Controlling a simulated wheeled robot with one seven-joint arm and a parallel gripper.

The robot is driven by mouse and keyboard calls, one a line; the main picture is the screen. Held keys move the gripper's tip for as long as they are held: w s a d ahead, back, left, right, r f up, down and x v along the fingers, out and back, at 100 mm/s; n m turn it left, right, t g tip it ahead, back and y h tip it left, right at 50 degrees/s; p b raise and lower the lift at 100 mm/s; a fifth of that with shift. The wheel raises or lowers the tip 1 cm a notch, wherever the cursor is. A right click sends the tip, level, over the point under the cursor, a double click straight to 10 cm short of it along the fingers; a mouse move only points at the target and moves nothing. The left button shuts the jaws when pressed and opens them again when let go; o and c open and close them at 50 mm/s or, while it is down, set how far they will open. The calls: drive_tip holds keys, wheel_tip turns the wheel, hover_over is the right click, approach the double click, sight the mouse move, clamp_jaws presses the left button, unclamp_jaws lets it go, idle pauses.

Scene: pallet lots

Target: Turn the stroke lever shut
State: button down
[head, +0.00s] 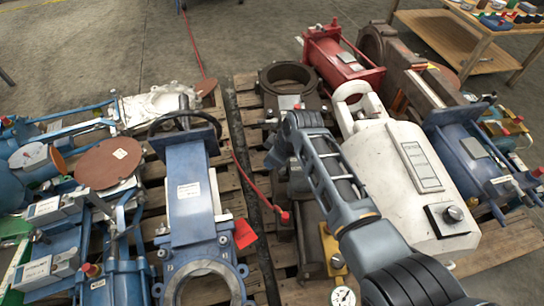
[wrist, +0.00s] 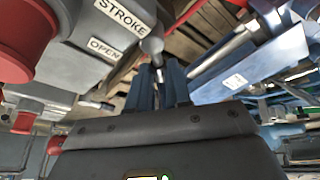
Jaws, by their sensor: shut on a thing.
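In the wrist view a grey box bears the labels STROKE (wrist: 125,15) and OPEN (wrist: 104,48). The stroke lever (wrist: 152,45), a grey rounded piece beside the box, runs down to my gripper (wrist: 160,78). My gripper's two blue-grey fingers are shut on the lever; its gripped part is mostly hidden between them. In the head view my gripper (head: 280,150) is beside the blue gate valve (head: 188,185), at the end of my arm. The lever and its box are hidden behind my arm there.
A white valve body (head: 405,180) stands right of my arm, with a red actuator (head: 340,60) behind. Blue valves (head: 120,260) crowd the left. A red cable (head: 243,175) crosses the wooden pallets. A wooden table (head: 455,40) stands at back right. Bare floor lies at the back.

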drive_tip(key=shift+w+d+m+p, duration=0.15)
drive_tip(key=shift+m+p, duration=0.15)
drive_tip(key=shift+m, duration=0.3)
drive_tip(key=c, duration=1.1)
unclamp_jaws()
drive_tip(key=shift+o, duration=0.2)
drive_tip(key=shift+p+v, duration=1.95)
drive_tip(key=shift+v, duration=1.95)
